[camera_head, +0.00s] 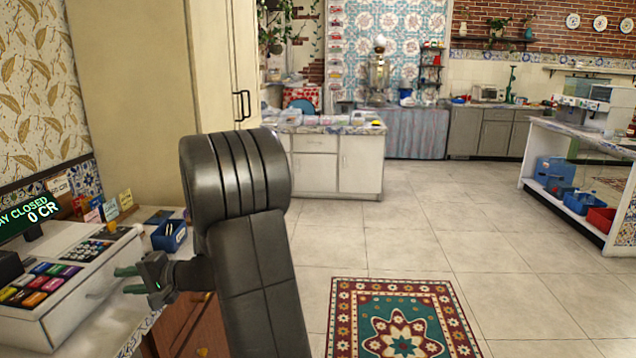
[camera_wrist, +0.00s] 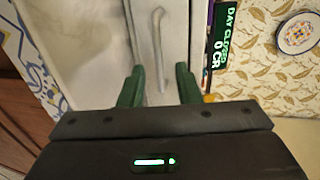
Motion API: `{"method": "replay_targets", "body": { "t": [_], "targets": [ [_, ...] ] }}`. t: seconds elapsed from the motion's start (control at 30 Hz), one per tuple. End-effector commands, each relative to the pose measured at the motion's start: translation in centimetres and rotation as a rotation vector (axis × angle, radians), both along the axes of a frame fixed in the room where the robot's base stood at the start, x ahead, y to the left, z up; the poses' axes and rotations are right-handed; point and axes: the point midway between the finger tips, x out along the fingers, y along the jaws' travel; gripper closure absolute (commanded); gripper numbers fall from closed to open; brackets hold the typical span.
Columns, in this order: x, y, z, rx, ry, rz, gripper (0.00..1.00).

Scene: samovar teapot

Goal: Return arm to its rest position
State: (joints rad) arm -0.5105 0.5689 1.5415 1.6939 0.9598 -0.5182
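My arm, dark grey and padded, rises through the middle of the head view and bends down to the left. My gripper (camera_head: 127,280) points left towards the front of the white cash register (camera_head: 72,305). Its two green fingers are spread apart with nothing held between them. In the wrist view my gripper (camera_wrist: 158,84) shows the same open gap. A pale bar handle (camera_wrist: 158,50) on a light panel lies ahead, in line with the gap. I cannot tell how far it is from the fingertips.
A blue box (camera_head: 169,236) and small cards stand on the counter beside the register. A tall cream cabinet (camera_head: 130,90) stands behind my arm. A patterned rug (camera_head: 400,318) lies on the tiled floor. The floor to the right is open, up to a shelved counter (camera_head: 585,140).

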Motion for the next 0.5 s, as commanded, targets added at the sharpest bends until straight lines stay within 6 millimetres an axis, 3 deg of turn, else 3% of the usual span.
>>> {"method": "replay_targets", "body": {
  "t": [0.1, 0.27, 0.5],
  "targets": [
    [0.1, 2.0, -0.4, 0.000, 0.001, 0.002, 0.70],
    [0.2, 3.6, -0.8, -0.001, 0.001, 0.001, 0.70],
    [0.2, 2.6, -0.7, 0.000, 0.000, 0.000, 0.70]
  ]
}}
